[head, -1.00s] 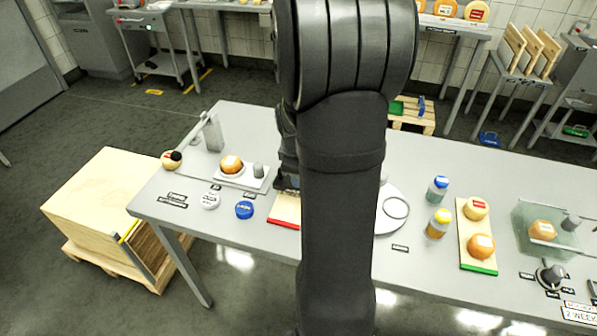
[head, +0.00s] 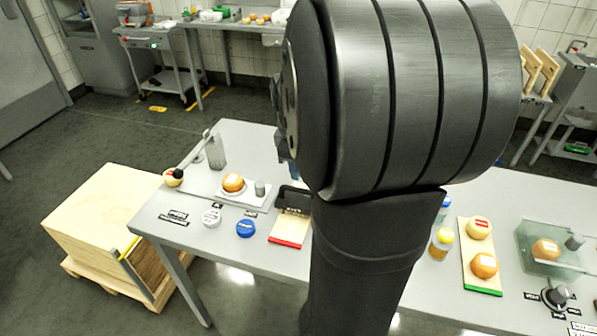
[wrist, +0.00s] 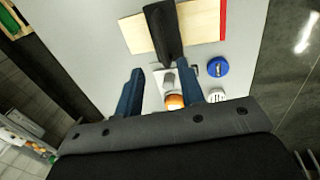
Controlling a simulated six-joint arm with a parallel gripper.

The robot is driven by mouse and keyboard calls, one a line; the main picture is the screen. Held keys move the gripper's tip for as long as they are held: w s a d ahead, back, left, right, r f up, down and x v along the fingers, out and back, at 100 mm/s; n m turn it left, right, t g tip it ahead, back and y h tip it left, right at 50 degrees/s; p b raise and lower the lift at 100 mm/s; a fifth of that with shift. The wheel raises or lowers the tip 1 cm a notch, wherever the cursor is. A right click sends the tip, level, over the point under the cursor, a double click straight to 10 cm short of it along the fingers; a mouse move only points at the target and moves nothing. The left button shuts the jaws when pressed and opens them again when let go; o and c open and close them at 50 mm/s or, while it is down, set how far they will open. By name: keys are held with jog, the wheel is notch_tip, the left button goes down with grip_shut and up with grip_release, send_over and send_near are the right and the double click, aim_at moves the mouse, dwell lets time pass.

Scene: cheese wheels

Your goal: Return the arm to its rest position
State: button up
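My gripper (wrist: 160,82) shows in the wrist view with its two blue fingers apart and nothing between their tips. It is above the table, pointing down at it. In the head view my dark arm fills the middle and hides most of the gripper.
The steel table (head: 215,252) carries a red-ended board (head: 290,232) with a black item on it, a blue lid (head: 245,228), a white lid (head: 212,217) and an orange cheese (head: 233,183). At right are a green-ended board (head: 487,290) with two cheeses and a yellow-lidded jar (head: 442,243).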

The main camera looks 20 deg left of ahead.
dwell(0.4)
jog(key=f, duration=0.4)
jog(key=w+f, duration=0.1)
jog(key=f, duration=0.3)
jog(key=w+f, duration=0.1)
jog(key=f, duration=0.3)
jog(key=shift+w, duration=0.1)
notch_tip(320, 180, up, 2)
jog(key=shift+r, duration=0.4)
